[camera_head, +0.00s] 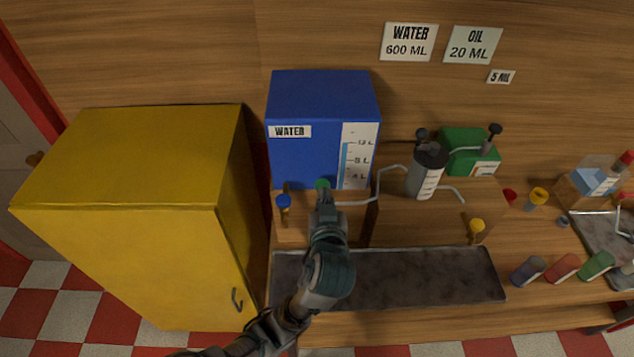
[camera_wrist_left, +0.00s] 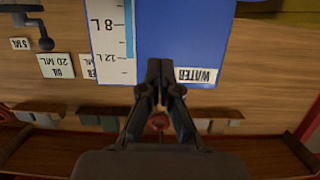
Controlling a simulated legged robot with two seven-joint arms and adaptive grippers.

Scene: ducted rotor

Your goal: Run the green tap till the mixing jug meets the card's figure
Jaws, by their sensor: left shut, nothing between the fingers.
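The green tap (camera_head: 322,184) shows at the front foot of the blue water tank (camera_head: 305,155), partly hidden by my left gripper (camera_head: 324,197). The gripper is shut and empty, its tips at or just in front of the tap; contact cannot be told. The wrist view shows the closed fingers (camera_wrist_left: 160,76) before the upside-down tank (camera_wrist_left: 185,40). The grey mixing jug (camera_head: 424,178), with a marked scale, stands right of the tank near a bent pipe (camera_head: 385,185). Its level is unreadable. The card (camera_head: 408,42) reads WATER 600 ML. My right gripper is not in view.
A blue tap (camera_head: 283,201) sits left of the green one. A yellow cabinet (camera_head: 130,200) fills the left. A green oil box (camera_head: 468,150) stands behind the jug, a yellow tap (camera_head: 476,226) in front. Cards read OIL 20 ML (camera_head: 473,44) and 5 ML (camera_head: 501,77).

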